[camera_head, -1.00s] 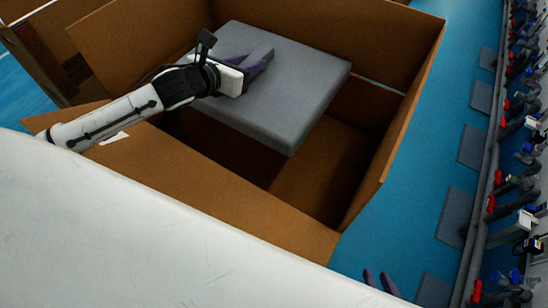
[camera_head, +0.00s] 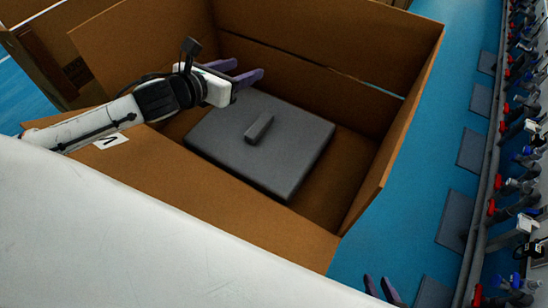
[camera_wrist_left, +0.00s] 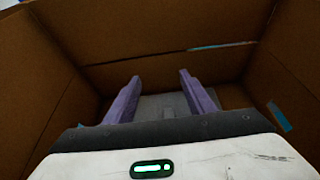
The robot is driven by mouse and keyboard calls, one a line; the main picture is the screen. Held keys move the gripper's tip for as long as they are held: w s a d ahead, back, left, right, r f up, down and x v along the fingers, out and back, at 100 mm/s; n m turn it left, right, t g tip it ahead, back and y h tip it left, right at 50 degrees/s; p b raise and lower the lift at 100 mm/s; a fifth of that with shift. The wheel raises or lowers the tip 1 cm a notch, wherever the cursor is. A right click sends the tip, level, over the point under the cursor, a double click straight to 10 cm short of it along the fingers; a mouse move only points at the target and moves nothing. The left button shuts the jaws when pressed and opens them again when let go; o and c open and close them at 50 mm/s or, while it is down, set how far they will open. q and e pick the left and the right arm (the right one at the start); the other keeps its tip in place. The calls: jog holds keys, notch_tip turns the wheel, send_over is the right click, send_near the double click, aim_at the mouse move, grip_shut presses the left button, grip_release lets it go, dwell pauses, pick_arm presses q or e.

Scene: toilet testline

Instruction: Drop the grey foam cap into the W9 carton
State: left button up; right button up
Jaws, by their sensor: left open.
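The grey foam cap (camera_head: 225,147) is a flat square slab with a small raised grip block (camera_head: 259,128) on top. It lies low inside the open brown carton (camera_head: 330,250), which has a partly visible white label (camera_head: 110,140) on a flap. My left gripper (camera_head: 248,70) is open and empty above the cap's far left side. In the left wrist view, its two purple fingers (camera_wrist_left: 158,88) are apart, with the cap (camera_wrist_left: 150,108) below between them. Only the purple fingertips of my right gripper (camera_head: 382,290) show at the bottom edge.
Another brown carton (camera_head: 45,55) stands at the left. Blue floor (camera_head: 400,200) with several dark mats runs along the right. A row of fittings in red, blue and white (camera_head: 515,180) lines the far right.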

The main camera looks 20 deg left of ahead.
pick_arm(q)
jog(key=v, duration=0.6)
jog(key=shift+s, duration=0.2)
jog(key=shift+r, duration=0.1)
